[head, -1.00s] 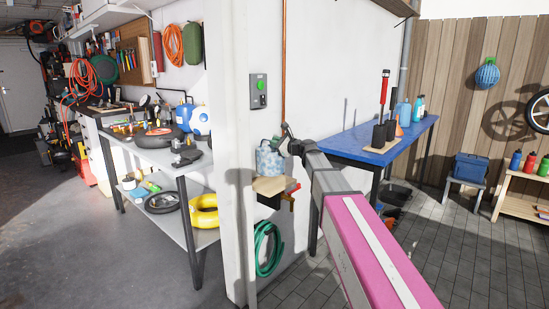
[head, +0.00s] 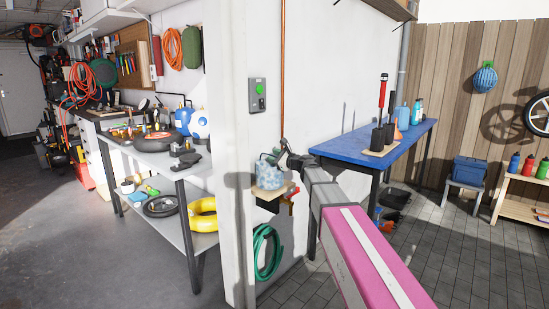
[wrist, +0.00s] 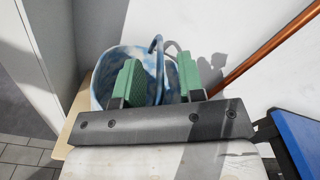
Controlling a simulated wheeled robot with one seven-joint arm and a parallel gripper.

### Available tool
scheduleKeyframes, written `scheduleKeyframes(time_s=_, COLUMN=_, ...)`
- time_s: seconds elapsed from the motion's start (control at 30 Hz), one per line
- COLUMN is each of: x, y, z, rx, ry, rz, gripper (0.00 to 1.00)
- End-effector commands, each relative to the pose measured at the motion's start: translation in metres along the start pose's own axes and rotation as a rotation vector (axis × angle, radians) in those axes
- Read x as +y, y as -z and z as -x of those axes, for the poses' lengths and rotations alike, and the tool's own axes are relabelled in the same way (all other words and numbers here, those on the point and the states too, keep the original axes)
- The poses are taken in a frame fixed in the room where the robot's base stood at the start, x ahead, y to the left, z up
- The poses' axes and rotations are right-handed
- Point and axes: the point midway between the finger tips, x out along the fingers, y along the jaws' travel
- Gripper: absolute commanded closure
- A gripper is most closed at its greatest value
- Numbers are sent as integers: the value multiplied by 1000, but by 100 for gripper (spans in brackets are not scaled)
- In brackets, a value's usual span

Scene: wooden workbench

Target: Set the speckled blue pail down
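The speckled blue pail (head: 269,175) stands upright on a small wooden wall shelf (head: 272,194), below the grey switch box. In the wrist view the pail (wrist: 108,68) is behind the fingers, and the shelf's pale edge (wrist: 71,132) shows at its left. My gripper (head: 275,156) is at the top of the pail. In the wrist view its two green-padded fingers (wrist: 159,80) are apart, with the pail's blue handle (wrist: 156,48) upright between them and a gap visible. The pail's base is mostly hidden there by my gripper.
A white wall is close behind the pail, with a copper pipe (wrist: 265,62) to its right. A coiled green hose (head: 267,252) and a red-handled item (head: 291,196) are near the shelf. A blue-topped table (head: 350,146) stands to the right, a grey bench (head: 150,158) to the left.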

Motion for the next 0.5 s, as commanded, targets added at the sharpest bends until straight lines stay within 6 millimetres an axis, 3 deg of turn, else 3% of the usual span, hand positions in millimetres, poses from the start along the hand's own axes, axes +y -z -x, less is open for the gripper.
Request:
scheduleKeyframes(time_s=0.3, x=-1, y=-2, z=1, rx=0, ry=0, rz=0, gripper=64)
scheduleKeyframes(time_s=0.5, x=0, y=-2, z=30, rx=1, ry=1, rz=0, gripper=64)
